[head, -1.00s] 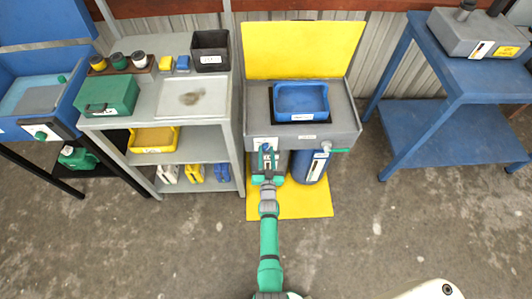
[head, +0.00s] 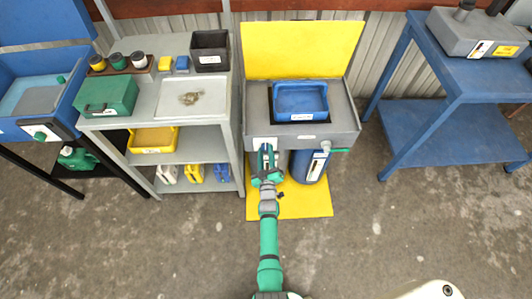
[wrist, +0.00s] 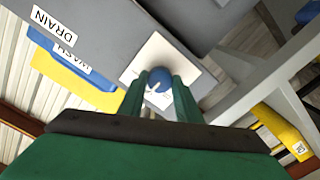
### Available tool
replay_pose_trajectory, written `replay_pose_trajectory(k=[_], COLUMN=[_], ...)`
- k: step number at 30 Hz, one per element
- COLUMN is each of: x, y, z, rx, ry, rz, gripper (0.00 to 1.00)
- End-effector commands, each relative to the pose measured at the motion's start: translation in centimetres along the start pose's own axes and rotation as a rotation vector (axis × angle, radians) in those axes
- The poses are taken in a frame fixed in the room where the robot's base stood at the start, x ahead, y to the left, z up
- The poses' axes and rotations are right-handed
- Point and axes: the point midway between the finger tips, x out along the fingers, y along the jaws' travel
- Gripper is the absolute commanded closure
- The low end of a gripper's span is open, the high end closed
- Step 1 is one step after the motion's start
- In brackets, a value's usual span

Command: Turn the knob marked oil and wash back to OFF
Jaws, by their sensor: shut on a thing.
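A blue knob (wrist: 159,79) with a white pointer mark sits on a white square plate (wrist: 130,73) on the front of the grey wash unit (head: 345,138). My gripper (head: 267,152) is at the front left of this unit, and in the wrist view its green fingers are shut on the knob from both sides. The wrist view also shows a DRAIN label (wrist: 52,25) and a WASH label (wrist: 70,57). The plate's markings are not readable, and the fingers hide part of the plate.
A blue tray (head: 300,99) sits on top of the unit. A blue cylinder (head: 308,168) and a green-handled valve (head: 340,150) are right of my gripper. A grey shelf cart (head: 238,120) stands close on the left. The floor in front is clear.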

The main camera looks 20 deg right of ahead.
Motion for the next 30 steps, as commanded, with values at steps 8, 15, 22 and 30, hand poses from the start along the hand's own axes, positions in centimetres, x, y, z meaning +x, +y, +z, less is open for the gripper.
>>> replay_pose_trajectory(k=[8, 15, 22, 30], x=[0.02, 0.04, 0.0, -0.1], y=[0.05, 0.02, 0.14, 0.19], z=[0.03, 0.01, 0.1, 0.13], rx=[-0.037, -0.038, -0.038, -0.037], ry=[-0.001, -0.001, -0.002, -0.002], rz=[0.001, 0.0, 0.002, 0.003], gripper=[0.92, 0.92, 0.51, 0.51])
